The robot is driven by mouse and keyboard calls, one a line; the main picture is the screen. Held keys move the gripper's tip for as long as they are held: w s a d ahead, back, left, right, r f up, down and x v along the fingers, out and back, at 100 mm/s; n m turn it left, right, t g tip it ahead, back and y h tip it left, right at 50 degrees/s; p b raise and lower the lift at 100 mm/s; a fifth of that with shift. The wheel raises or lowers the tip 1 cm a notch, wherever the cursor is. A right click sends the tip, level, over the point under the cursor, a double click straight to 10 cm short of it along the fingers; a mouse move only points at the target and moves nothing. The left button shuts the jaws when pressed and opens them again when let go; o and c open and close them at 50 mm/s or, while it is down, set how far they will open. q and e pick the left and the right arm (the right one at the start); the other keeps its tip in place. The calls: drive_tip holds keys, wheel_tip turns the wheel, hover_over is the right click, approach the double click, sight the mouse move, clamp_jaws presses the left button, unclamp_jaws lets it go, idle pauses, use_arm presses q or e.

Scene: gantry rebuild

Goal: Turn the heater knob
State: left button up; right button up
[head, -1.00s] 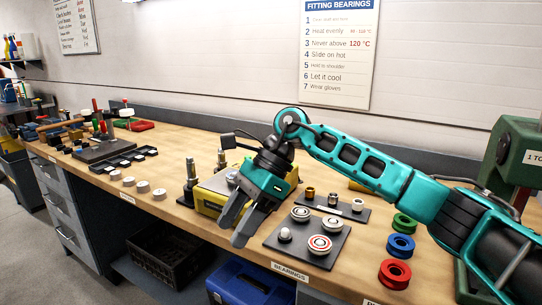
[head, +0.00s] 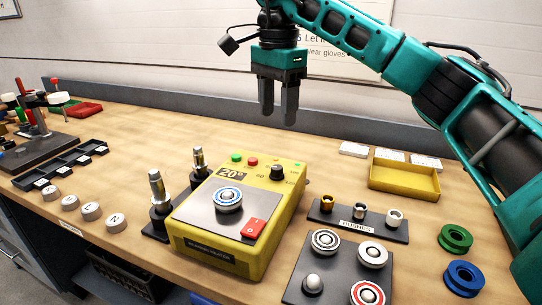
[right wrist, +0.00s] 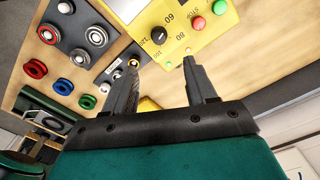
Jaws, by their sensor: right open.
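The yellow bearing heater (head: 262,215) stands on the wooden bench. Its black knob (head: 277,172) is at the back right of its panel, beside printed numbers, and it also shows in the right wrist view (right wrist: 158,35). A bearing (head: 228,198) with a blue ring sits on the heater's grey plate, near a red switch (head: 253,228). My right gripper (head: 278,118) points down, open and empty, above and behind the knob, apart from it. In the right wrist view its fingers (right wrist: 160,80) are spread, with the knob beyond them. My left gripper is not in view.
Two metal posts (head: 157,190) stand close left of the heater. A dark tray of bearings (head: 338,268) and a rack of small bushings (head: 358,222) lie to its right. A yellow tray (head: 404,180) is behind these. Bench behind the heater is clear.

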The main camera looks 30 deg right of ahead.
sight(277, 167)
wheel_tip(277, 167, down, 11)
drive_tip(key=shift+s+r+b, duration=0.1)
drive_tip(key=shift+b, duration=0.35)
drive_tip(key=shift+f, duration=0.55)
drive_tip(key=shift+c, duration=0.4)
drive_tip(key=c, duration=1)
drive_tip(key=shift+o, duration=0.2)
